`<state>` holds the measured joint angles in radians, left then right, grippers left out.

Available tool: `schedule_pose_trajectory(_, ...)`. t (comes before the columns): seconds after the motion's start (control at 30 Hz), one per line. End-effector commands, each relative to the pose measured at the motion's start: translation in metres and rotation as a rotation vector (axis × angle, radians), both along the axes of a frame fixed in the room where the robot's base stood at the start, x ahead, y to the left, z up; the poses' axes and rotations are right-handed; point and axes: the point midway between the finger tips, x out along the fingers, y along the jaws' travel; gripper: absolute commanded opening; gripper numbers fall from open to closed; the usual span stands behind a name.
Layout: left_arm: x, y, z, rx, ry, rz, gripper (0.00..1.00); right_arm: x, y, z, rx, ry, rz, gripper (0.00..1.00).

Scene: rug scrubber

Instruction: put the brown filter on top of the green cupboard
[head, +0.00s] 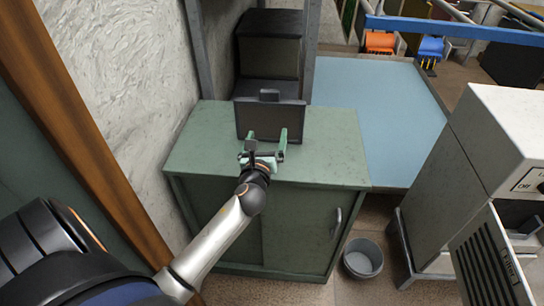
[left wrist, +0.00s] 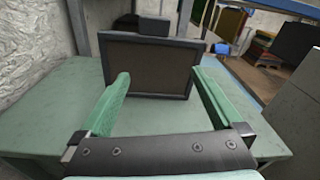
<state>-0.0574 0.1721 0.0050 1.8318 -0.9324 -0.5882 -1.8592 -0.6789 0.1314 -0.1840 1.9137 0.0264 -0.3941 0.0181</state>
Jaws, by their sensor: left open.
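The green cupboard (head: 300,215) stands in the middle of the head view, against the white wall. The filter (head: 270,122), a flat panel with a dark frame, stands upright on the cupboard top, toward its back edge. In the left wrist view the brown face of the filter (left wrist: 148,68) shows inside its dark frame. My left gripper (head: 267,140) is open over the cupboard top, in front of the filter. In the left wrist view its green fingers (left wrist: 160,85) are spread apart with nothing between them, and the filter stands beyond them. My right gripper is not in view.
A dark box-like unit (head: 268,45) stands behind the cupboard between grey posts. A grey bucket (head: 362,258) is on the floor to the right, near a white machine (head: 470,170). The cupboard top (head: 325,160) is clear to the right of the filter.

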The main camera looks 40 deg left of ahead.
Motion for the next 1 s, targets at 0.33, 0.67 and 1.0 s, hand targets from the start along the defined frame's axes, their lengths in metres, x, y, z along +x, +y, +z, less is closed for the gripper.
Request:
schedule_pose_trajectory(0.33, -0.095, -0.1, -0.15, -1.295, -0.072, 0.097, 1.0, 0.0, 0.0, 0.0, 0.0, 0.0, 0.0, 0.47)
schedule_pose_trajectory(0.67, -0.209, -0.185, -0.219, -2.334, -0.17, 0.727, 1.0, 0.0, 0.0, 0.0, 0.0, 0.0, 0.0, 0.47)
schedule_pose_trajectory(1.0, -0.237, -0.204, -0.227, -2.553, -0.231, 0.974, 1.0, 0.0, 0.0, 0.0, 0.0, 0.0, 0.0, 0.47)
